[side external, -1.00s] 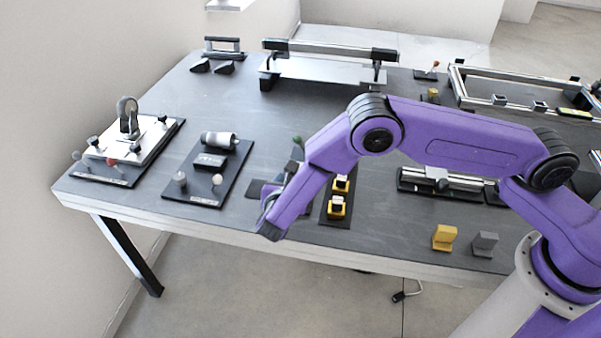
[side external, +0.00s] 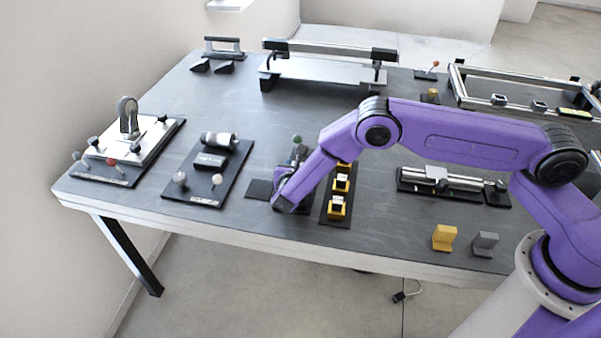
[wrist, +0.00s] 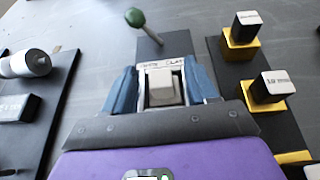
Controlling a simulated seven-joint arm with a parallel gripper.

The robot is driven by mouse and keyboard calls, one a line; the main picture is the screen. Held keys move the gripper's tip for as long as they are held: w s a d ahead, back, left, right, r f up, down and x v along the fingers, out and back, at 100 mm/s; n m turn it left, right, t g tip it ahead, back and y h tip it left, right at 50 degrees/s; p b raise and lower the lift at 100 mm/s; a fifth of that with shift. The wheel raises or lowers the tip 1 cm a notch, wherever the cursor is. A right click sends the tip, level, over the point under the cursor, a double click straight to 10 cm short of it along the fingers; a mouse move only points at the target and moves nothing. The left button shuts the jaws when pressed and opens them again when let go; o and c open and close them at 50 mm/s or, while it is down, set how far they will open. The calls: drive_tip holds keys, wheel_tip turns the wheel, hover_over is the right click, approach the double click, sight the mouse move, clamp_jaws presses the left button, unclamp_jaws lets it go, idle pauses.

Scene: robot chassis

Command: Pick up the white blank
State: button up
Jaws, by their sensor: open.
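A pale, whitish block (wrist: 162,86), apparently the white blank, sits in a small fixture marked with a label that seems to read "CLAMP" (wrist: 172,63). A green-knobbed lever (wrist: 136,19) rises behind it, and the knob also shows in the side view (side external: 297,139). My gripper (wrist: 161,78) is open, with one blue finger on each side of the fixture and the pale block between them. I cannot tell whether the fingers touch anything. In the side view my purple wrist hides the block and most of the fixture.
Yellow holders with white-topped blocks (wrist: 268,87) stand close on the right. A black plate with a metal cylinder (side external: 219,140) and knobs lies to the left. A yellow block (side external: 444,237) and a grey block (side external: 484,243) stand near the table's front edge.

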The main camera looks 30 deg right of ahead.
drive_tip(key=c, duration=1.1)
drive_tip(key=shift+o, duration=0.2)
drive_tip(key=shift+r, duration=0.1)
